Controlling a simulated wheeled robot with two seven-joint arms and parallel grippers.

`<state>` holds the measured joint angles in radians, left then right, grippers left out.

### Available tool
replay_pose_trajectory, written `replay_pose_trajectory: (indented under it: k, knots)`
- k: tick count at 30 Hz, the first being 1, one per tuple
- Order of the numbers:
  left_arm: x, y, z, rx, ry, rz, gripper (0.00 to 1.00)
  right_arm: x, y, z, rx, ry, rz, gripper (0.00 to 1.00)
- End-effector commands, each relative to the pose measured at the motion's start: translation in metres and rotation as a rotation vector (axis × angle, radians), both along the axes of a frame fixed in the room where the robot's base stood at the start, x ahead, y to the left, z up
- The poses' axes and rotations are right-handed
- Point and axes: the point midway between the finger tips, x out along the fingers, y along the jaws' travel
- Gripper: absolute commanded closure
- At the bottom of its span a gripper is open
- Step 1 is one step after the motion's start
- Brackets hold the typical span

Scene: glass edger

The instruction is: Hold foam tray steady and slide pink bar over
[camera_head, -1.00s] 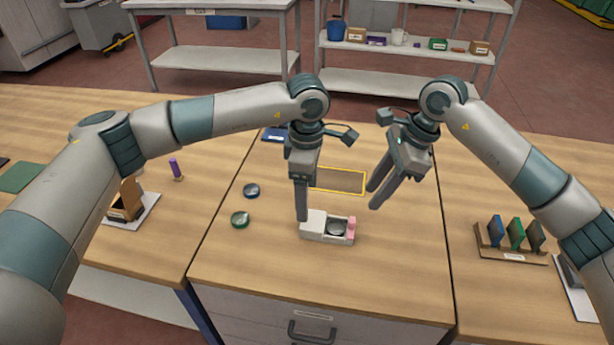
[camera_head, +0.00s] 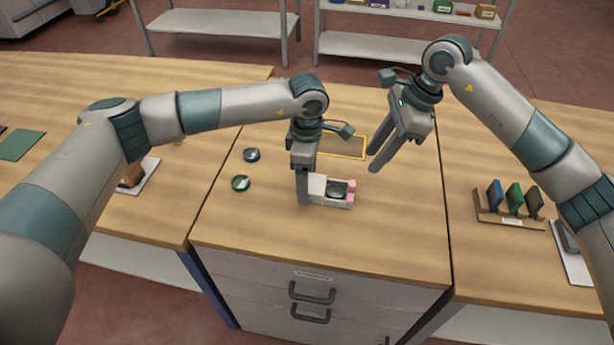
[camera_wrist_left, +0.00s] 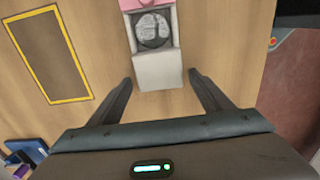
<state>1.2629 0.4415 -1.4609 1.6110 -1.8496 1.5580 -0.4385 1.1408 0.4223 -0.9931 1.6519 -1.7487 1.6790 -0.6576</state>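The white foam tray (camera_head: 317,188) lies on the middle table, with a dark round lens (camera_head: 337,188) in its recess. The pink bar (camera_head: 351,186) is at the tray's right end; in the left wrist view it shows at the top edge (camera_wrist_left: 142,4). My left gripper (camera_head: 303,202) points down at the tray's left end. In the left wrist view its open fingers (camera_wrist_left: 162,82) are on either side of the tray's plain white end, with gaps showing. My right gripper (camera_head: 373,162) is raised to the right of the tray, fingers apart and empty.
A yellow-outlined rectangle (camera_head: 345,157) is on the table behind the tray. Two round lenses (camera_head: 251,155) (camera_head: 240,183) lie to the left. A rack with coloured plates (camera_head: 510,219) stands on the right table. The table in front of the tray is clear.

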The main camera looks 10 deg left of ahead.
Motion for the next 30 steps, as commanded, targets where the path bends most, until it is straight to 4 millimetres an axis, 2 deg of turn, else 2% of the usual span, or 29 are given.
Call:
replay_pose_trajectory:
  k: [1, 4, 5, 6, 10, 14, 20, 30]
  knots:
    - [0.0, 0.0, 0.0, 0.0, 0.0, 0.0, 0.4, 0.0, 0.0, 0.0, 0.0, 0.0, 0.0, 0.69]
    - [0.0, 0.0, 0.0, 0.0, 0.0, 0.0, 0.64, 0.0, 0.0, 0.0, 0.0, 0.0, 0.0, 0.69]
    - [0.0, 0.0, 0.0, 0.0, 0.0, 0.0, 0.68, 0.0, 0.0, 0.0, 0.0, 0.0, 0.0, 0.69]
    - [0.0, 0.0, 0.0, 0.0, 0.0, 0.0, 0.68, 0.0, 0.0, 0.0, 0.0, 0.0, 0.0, 0.69]
    - [0.0, 0.0, 0.0, 0.0, 0.0, 0.0, 0.68, 0.001, -0.001, -0.001, 0.001, 0.003, 0.001, 1.0]
    - [0.0, 0.0, 0.0, -0.001, 0.0, 0.0, 0.68, 0.004, -0.005, -0.003, 0.013, 0.022, 0.009, 1.0]
    - [0.0, 0.0, 0.0, -0.001, 0.0, 0.0, 0.68, 0.014, -0.021, -0.013, 0.073, 0.094, 0.05, 1.0]
    - [0.0, 0.0, 0.001, -0.001, 0.0, 0.0, 0.68, 0.038, -0.071, -0.035, 0.356, 0.229, 0.154, 1.0]
